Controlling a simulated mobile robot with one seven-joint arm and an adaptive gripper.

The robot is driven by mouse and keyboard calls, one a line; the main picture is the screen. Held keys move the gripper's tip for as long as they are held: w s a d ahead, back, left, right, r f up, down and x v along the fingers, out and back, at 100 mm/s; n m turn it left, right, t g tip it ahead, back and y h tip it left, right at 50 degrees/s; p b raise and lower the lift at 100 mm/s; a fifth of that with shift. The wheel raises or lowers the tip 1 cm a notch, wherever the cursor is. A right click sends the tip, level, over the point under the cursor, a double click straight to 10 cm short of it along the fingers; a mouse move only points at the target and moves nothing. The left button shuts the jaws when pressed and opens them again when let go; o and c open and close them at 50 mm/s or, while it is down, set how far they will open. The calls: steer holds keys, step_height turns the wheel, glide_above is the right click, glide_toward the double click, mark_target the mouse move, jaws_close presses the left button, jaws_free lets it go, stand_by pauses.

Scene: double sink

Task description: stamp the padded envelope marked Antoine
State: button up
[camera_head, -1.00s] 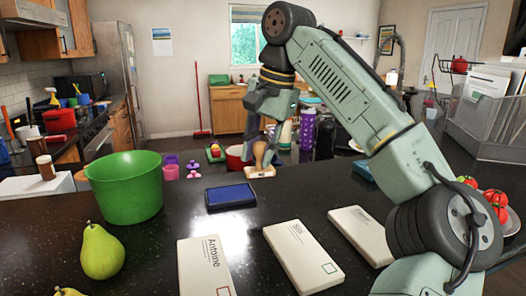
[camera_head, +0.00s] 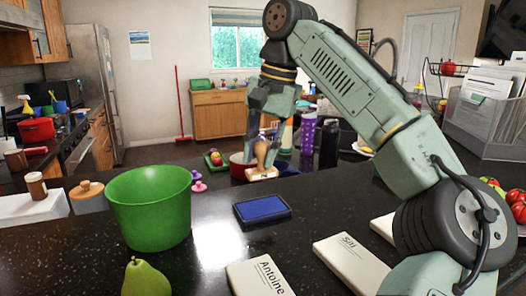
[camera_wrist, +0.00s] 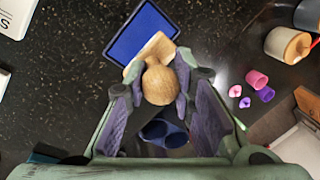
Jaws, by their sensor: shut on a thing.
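The padded envelope marked Antoine (camera_head: 258,279) lies on the dark counter at the bottom of the head view, cut off by its lower edge. My gripper (camera_head: 262,142) is shut on the round wooden handle of a stamp (camera_head: 262,174) and holds it upright. In the wrist view the stamp (camera_wrist: 160,82) sits between the fingers, its pale block overlapping the near edge of the blue ink pad (camera_wrist: 140,35). In the head view the ink pad (camera_head: 262,209) lies on the counter, in front of the stamp. The stamp's underside is hidden.
A green bucket (camera_head: 150,215) and a pear (camera_head: 146,279) stand at left. Tomatoes (camera_head: 518,210) and a file rack (camera_head: 490,125) are at right.

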mark_target(263, 176)
steer(key=shift+s+d+x, duration=0.1)
steer(key=shift+d+x, duration=0.1)
steer(key=shift+x, duration=0.8)
steer(key=shift+s+d+x, duration=0.1)
steer(key=shift+d+x, duration=0.05)
steer(key=shift+x, duration=0.8)
steer(key=shift+s+d+x, duration=0.1)
steer(key=shift+d+x, duration=0.1)
steer(key=shift+x, duration=0.8)
steer(key=shift+f, duration=0.7)
stand_by(0.3)
steer(key=shift+w+a+v, duration=0.1)
steer(key=shift+a+v, duration=0.1)
steer(key=shift+v, duration=0.95)
steer(key=shift+w+a+v, duration=0.1)
steer(key=shift+a+v, duration=0.15)
steer(key=shift+v, duration=0.9)
steer(key=shift+w+a+v, duration=0.1)
steer(key=shift+a+v, duration=0.1)
steer(key=shift+v, duration=0.95)
steer(key=shift+r, duration=0.1)
